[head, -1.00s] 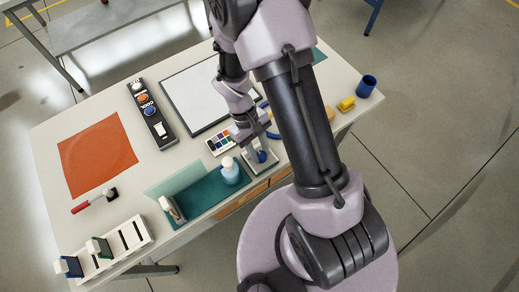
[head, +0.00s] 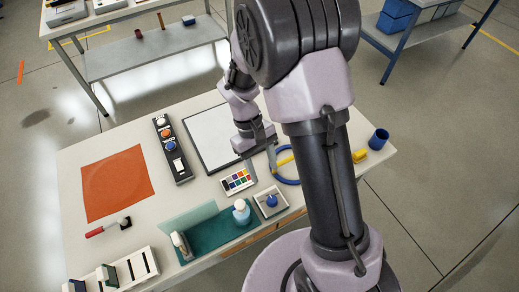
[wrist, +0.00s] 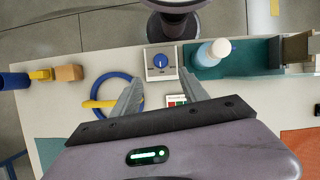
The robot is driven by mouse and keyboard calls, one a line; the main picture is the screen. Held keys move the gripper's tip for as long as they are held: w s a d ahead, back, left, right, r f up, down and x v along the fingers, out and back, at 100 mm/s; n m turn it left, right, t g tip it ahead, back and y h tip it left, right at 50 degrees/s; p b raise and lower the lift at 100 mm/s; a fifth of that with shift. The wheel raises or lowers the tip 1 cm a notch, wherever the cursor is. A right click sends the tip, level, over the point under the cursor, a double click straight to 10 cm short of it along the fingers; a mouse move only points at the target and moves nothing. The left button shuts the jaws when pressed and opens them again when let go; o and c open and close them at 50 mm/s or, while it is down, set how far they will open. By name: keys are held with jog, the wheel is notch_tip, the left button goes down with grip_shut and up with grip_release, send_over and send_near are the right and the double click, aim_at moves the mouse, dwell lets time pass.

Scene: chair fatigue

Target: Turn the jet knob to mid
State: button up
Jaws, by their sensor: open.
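The jet knob (head: 271,201) is a round blue knob on a small pale square box near the table's front edge. It also shows in the wrist view (wrist: 160,62), just beyond the fingertips and roughly centred between them. A pale mark on it is visible there, but its exact setting is too small to read. My gripper (head: 262,162) is above the table, behind the knob in the head view and apart from it. In the wrist view, my gripper (wrist: 160,90) has its two fingers spread with nothing between them.
A blue ring (head: 288,181) and yellow block (head: 360,155) are to the right. A black control strip (head: 177,160) lies farther left.

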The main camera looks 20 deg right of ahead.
jog(key=p+v, duration=0.1)
jog(key=v, duration=0.4)
jog(key=shift+w+r, duration=0.1)
jog(key=shift+r, duration=0.1)
jog(key=s+r+m+t+y+b, duration=0.1)
jog(key=s+r+m+t+b, duration=0.2)
jog(key=s+m+t+b, duration=0.1)
jog(key=s+a+r+m+t+y+b, duration=0.1)
jog(key=s+r+m+t+b, duration=0.3)
jog(key=s+b, duration=0.5)
jog(key=shift+a+r+t+y, duration=0.2)
jog(key=shift+r+t+y, duration=0.15)
jog(key=shift+t+y, duration=0.55)
dwell(0.5)
